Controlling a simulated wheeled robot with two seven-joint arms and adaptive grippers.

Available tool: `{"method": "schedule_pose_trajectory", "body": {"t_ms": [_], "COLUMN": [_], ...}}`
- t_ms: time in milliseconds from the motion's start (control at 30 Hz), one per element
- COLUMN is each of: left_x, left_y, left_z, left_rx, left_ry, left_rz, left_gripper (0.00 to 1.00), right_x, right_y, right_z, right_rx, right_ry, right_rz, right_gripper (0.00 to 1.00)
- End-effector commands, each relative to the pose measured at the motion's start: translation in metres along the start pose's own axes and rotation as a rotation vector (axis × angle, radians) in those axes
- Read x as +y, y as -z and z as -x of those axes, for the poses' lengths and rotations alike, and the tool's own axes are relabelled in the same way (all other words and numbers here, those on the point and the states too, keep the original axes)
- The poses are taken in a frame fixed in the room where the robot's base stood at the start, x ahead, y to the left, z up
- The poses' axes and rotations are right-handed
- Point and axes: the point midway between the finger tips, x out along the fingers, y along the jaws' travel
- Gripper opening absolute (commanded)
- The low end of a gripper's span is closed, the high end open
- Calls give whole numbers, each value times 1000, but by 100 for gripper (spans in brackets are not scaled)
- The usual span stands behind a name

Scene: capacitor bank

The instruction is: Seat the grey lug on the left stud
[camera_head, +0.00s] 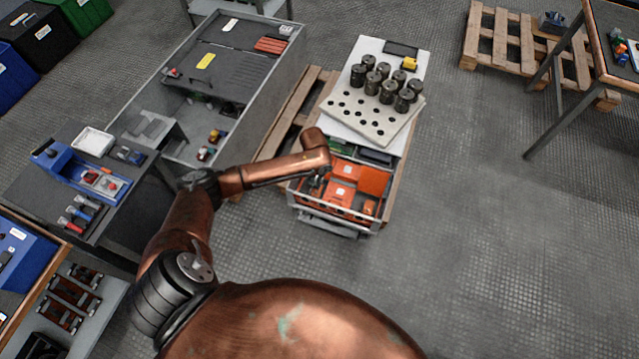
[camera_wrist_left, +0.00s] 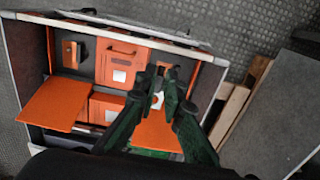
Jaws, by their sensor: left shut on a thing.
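My left gripper (camera_wrist_left: 164,78) shows in the wrist view as two dark fingers whose tips come close together. They are shut on a small grey thing (camera_wrist_left: 157,101), which I take to be the grey lug; the fingers cover most of it. In the head view my left gripper (camera_head: 316,186) hangs at the left side of the open grey cabinet (camera_head: 290,196), mostly hidden under my copper arm. Orange units (camera_wrist_left: 121,66) with white labels sit inside the cabinet beneath the fingers. I cannot make out the left stud in either view. My right gripper is not in view.
An orange flap (camera_wrist_left: 57,101) spreads at the cabinet's left in the wrist view. Behind the cabinet, a pale perforated board (camera_head: 352,112) carries several dark cylinders (camera_head: 388,90). A wooden pallet (camera_head: 290,115) lies to the left.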

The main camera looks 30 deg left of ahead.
Motion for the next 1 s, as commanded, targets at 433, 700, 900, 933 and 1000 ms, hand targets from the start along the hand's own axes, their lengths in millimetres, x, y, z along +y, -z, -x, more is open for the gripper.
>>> {"method": "schedule_pose_trajectory", "body": {"t_ms": [433,700,900,933,1000], "left_x": [-22,-22,-23,-23,-23], "left_y": [24,24,23,23,23], "left_z": [-57,-68,-77,-78,-81], "left_rx": [-3,-5,-5,-5,-5], "left_ry": [4,5,5,5,5], "left_rz": [28,28,29,29,28], "left_gripper": [0,0,0,0,0], "right_x": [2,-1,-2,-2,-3], "right_y": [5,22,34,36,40], "right_z": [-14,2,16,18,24], "right_rx": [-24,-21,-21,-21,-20], "right_ry": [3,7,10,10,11], "right_rz": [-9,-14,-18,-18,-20], "right_gripper": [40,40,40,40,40]}}
